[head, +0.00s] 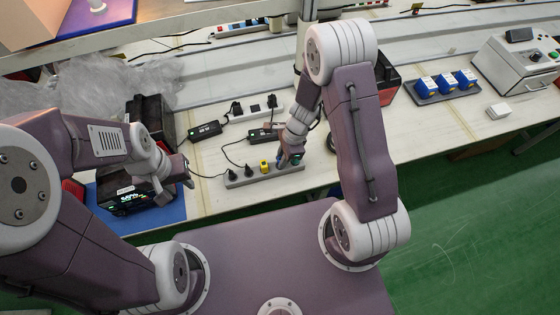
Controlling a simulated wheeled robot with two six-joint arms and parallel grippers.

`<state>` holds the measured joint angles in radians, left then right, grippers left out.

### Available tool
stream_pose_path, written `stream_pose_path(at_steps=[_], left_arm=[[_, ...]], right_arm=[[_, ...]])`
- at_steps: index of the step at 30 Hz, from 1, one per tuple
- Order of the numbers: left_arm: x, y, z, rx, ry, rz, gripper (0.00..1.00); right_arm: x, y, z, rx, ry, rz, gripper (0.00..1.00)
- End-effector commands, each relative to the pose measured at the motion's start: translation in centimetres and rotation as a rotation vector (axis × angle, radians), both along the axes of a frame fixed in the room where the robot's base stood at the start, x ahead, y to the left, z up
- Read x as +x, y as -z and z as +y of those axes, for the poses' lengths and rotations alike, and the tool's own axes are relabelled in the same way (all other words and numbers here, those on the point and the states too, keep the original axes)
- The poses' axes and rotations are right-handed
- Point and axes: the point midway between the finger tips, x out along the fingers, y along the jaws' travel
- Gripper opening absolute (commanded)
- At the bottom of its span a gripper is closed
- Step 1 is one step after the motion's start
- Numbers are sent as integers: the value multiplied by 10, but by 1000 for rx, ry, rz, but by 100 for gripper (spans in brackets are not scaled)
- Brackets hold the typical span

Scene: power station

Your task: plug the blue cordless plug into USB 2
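A grey power strip (240,183) lies on the white bench, tilted up to the right. Black plugs and a yellow plug (264,165) stand in its left and middle part. My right gripper (290,160) points down over the strip's right part, close to its top. A small blue piece (280,162), likely the blue plug, shows at its fingertips. The fingers hide most of it, so I cannot tell whether it is gripped or seated. The USB labels are too small to read. My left gripper (188,172) looks open and empty, left of the strip and beside a black device (125,197).
A white strip (255,112) with black adapters (205,130) and cables lies behind. A black box (152,113) stands left. A tray (425,98) with blue-and-white blocks (447,82) and a grey instrument (515,65) stand right.

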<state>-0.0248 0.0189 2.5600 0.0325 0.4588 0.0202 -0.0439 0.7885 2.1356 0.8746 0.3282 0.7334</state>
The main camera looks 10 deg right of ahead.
Motion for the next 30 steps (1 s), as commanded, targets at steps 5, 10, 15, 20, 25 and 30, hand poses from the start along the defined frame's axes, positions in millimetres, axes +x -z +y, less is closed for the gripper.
stream_pose_path(at_steps=[5,10,15,20,25,30], left_arm=[[0,-2,0,0,0,0,36],[0,-12,0,0,0,0,36],[0,-22,0,0,0,0,36],[0,-32,0,0,0,0,36],[0,-42,0,0,0,0,36],[0,-52,0,0,0,0,36]], right_arm=[[0,-2,0,0,0,0,0],[0,-12,0,0,0,0,0],[0,-23,0,0,0,0,0],[0,-33,0,0,0,0,0],[0,-43,0,0,0,0,0],[0,-53,0,0,0,0,0]])
